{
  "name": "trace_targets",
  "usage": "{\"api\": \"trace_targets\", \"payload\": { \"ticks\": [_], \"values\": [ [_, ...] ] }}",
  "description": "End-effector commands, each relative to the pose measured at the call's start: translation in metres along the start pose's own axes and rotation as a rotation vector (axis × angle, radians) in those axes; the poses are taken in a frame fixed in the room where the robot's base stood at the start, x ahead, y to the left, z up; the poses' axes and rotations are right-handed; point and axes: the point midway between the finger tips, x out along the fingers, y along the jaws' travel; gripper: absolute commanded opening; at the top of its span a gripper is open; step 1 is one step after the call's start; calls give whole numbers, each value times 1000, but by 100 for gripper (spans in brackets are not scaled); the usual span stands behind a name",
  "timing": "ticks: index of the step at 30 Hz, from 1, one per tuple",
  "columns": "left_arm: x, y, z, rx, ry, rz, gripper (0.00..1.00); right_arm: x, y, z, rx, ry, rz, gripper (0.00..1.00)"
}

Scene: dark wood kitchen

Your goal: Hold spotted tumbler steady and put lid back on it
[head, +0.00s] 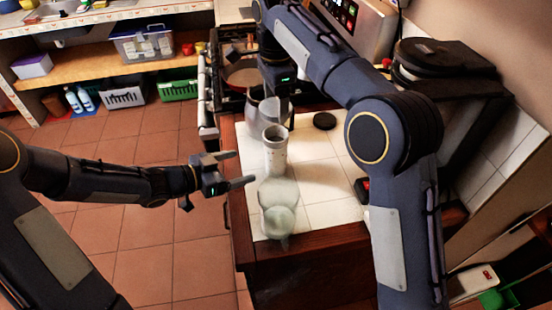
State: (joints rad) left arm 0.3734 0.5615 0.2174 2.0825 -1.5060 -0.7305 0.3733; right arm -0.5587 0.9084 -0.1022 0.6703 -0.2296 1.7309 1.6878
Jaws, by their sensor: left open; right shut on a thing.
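The tumbler (275,157), pale with faint marks and an open grey top, stands upright on the white tiled counter. My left gripper (240,168) is open and empty, just left of the tumbler and apart from it. My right gripper (279,102) is above and behind the tumbler, pointing down. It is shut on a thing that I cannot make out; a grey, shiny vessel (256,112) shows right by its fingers. A flat black disc (324,121), which may be a lid, lies on the counter to the right of the tumbler.
Clear glassware (279,207) stands in front of the tumbler near the counter's front edge. A stove with a pan (243,75) is behind. A dark and red object (362,188) sits at the right. Tiles between the disc and glassware are free.

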Motion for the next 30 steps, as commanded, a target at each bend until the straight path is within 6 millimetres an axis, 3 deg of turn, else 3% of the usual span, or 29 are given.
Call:
{"api": "trace_targets", "payload": {
  "ticks": [12, 18, 30],
  "values": [
    [74, 2, 0, -2, 0, 4, 80, 0, 0, 0, 0, 0, 0, 48],
    [102, 1, 0, -1, -1, 2, 80, 0, 0, 0, -1, 0, 0, 48],
    [114, 0, 0, -1, -1, -1, 80, 0, 0, 0, -1, 0, 0, 48]
  ]
}}
